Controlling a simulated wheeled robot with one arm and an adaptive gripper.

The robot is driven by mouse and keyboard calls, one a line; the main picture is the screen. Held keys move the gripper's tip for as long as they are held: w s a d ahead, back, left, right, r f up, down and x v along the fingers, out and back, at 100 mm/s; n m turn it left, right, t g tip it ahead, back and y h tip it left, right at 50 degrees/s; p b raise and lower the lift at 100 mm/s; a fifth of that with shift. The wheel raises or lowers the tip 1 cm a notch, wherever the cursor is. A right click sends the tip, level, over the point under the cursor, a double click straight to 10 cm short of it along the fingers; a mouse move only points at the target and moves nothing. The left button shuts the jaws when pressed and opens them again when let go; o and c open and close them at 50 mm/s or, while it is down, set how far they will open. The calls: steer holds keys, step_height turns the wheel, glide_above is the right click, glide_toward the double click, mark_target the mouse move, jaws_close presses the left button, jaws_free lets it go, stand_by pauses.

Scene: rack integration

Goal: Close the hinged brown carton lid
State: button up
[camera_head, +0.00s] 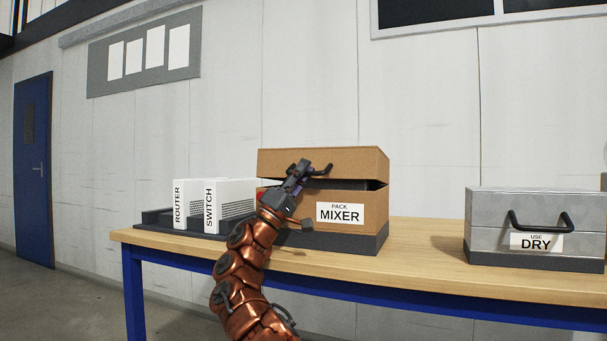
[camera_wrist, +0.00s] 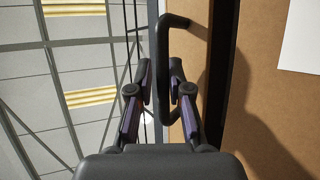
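The brown carton (camera_head: 360,207), labelled "PACK MIXER", stands on a dark base on the table. My gripper (camera_head: 306,167) is at this handle. In the wrist view my gripper's fingers (camera_wrist: 161,75) stand on either side of the handle bar, with small gaps visible. Whether either finger touches it is hard to tell.
White "ROUTER" (camera_head: 178,204) and "SWITCH" (camera_head: 210,205) units stand left of the carton in a dark holder. A grey metal "DRY" box (camera_head: 485,222) with a black handle is at the right. The table top (camera_head: 425,245) is clear between carton and grey box.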

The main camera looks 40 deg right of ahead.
steer(key=shift+o, duration=1.4)
steer(key=shift+w, duration=0.1)
steer(key=v, duration=1.2)
steer(key=shift+f, duration=0.1)
